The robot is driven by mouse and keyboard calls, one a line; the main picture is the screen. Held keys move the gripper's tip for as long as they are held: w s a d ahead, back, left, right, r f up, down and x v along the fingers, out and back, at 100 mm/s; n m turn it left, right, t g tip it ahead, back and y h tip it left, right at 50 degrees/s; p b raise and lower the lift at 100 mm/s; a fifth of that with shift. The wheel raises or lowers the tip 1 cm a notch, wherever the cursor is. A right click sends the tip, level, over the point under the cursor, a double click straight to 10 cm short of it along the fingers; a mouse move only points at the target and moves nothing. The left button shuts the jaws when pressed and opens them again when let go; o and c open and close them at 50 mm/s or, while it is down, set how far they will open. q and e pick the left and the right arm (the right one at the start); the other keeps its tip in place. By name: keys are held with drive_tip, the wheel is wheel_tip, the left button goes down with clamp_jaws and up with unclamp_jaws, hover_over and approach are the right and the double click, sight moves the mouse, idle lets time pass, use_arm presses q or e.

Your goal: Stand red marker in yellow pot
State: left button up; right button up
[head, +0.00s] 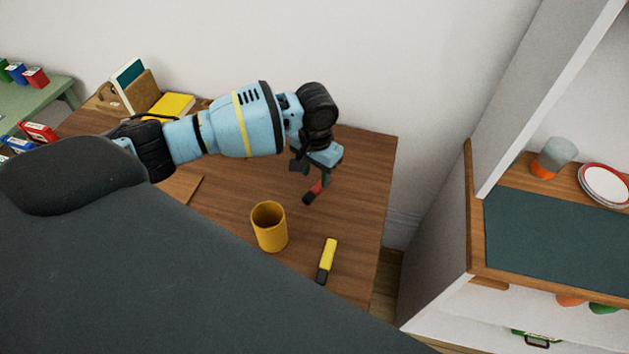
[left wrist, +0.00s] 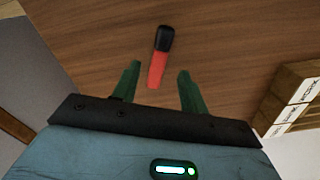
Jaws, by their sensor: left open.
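The red marker (head: 317,188) has a black cap and lies on the wooden table (head: 225,190), toward its right side. My left gripper (head: 309,178) is above the marker and partly hides it. In the left wrist view, the left gripper (left wrist: 157,82) is open, with the red marker (left wrist: 159,56) between and beyond its two green fingers. The marker's red end is toward the gripper and its black cap points away. The yellow pot (head: 269,228) stands upright on the table, left of and nearer than the marker; its opening looks empty. My right gripper is not in view.
A yellow marker (head: 327,260) with a black end lies right of the pot. A yellow book (head: 171,105) and a book holder (head: 136,88) are at the table's back left. A white shelf unit (head: 440,240) stands to the right, across a gap.

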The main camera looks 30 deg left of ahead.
sight(315, 190)
use_arm(q)
wheel_tip(315, 190, up, 7)
drive_tip(key=shift+p, duration=0.4)
drive_tip(key=shift+s, duration=0.1)
idle(0.3)
